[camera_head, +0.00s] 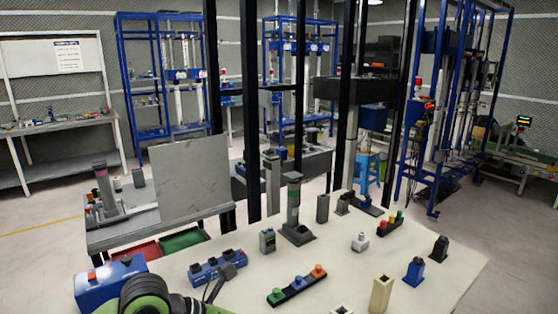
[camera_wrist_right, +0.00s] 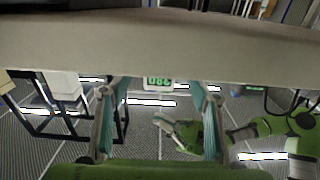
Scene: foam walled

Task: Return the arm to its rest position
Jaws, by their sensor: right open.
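My right gripper (camera_wrist_right: 160,130) shows in the right wrist view. Its two teal-lined fingers stand well apart with nothing between them, so it is open and empty. A broad pale surface edge (camera_wrist_right: 160,45) spans the top of that view, beyond the fingertips. In the head view a green and black arm part of mine (camera_head: 148,296) sits at the bottom left, over the near edge of the pale table (camera_head: 345,262). The right gripper does not show in the head view. A dark grey piece beside the arm part may belong to the left gripper, but its jaws cannot be made out.
Near the arm part are a blue box (camera_head: 108,284) and a blue block with dark knobs (camera_head: 217,270). A strip with coloured buttons (camera_head: 297,286), a beige post (camera_head: 381,294) and a dark-based column (camera_head: 295,212) stand on the table. Black uprights rise behind.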

